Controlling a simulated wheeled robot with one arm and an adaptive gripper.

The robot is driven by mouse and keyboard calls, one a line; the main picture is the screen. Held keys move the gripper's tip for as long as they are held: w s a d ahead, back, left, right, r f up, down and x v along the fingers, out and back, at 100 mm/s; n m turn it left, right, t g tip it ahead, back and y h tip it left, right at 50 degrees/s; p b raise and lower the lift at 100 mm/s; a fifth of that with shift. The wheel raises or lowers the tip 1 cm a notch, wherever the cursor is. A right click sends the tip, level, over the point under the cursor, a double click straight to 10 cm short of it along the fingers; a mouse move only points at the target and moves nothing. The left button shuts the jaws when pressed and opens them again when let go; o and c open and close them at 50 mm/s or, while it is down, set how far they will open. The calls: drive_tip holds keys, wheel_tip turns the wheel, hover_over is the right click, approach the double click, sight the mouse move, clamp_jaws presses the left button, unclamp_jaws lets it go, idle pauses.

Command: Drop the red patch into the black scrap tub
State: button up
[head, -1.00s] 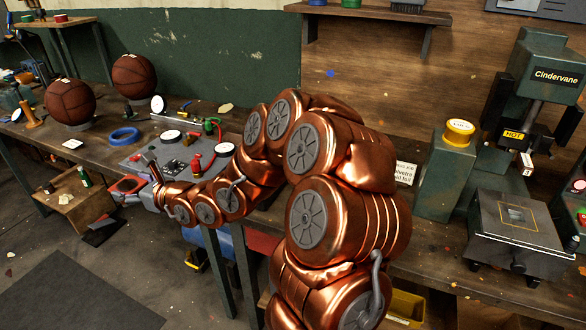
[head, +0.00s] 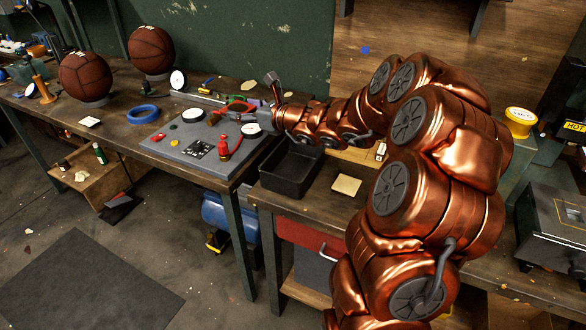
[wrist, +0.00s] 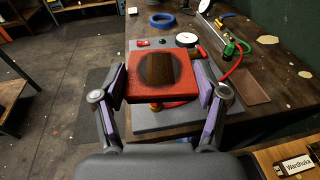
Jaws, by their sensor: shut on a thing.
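The red patch (wrist: 160,92) is a flat red square with a dark round middle. In the wrist view it is pinched between the two purple-padded fingers of my gripper (wrist: 162,82), held roughly level. In the head view my gripper (head: 262,105) holds the patch (head: 236,107) above the right part of the grey board, behind and to the left of the tub. The black scrap tub (head: 288,184) is an open rectangular box on the bench to the right of the board. I see no contents in its visible part. It does not show in the wrist view.
The grey board (head: 182,150) carries a red-hosed fitting and several small parts. A blue ring (head: 143,114) and two balls (head: 86,75) stand farther left. A pale square pad (head: 346,185) lies right of the tub. A green wall stands behind.

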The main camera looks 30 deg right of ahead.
drive_tip(key=s+d+f+n+g+y+b, duration=0.1)
drive_tip(key=s+d+f, duration=0.35)
drive_tip(key=d, duration=0.25)
drive_tip(key=s+d+f+n+y+b, duration=0.1)
drive_tip(key=s+d+f, duration=0.2)
drive_tip(key=s+d, duration=0.25)
drive_tip(key=f+b, duration=0.5)
drive_tip(key=shift+w+d+f, duration=0.2)
drive_tip(key=shift+w+d, duration=0.1)
drive_tip(key=shift+d, duration=0.1)
drive_tip(key=o, duration=1.2)
drive_tip(key=v, duration=1.2)
drive_tip(key=shift+d+f, duration=0.1)
drive_tip(key=shift+d, duration=0.05)
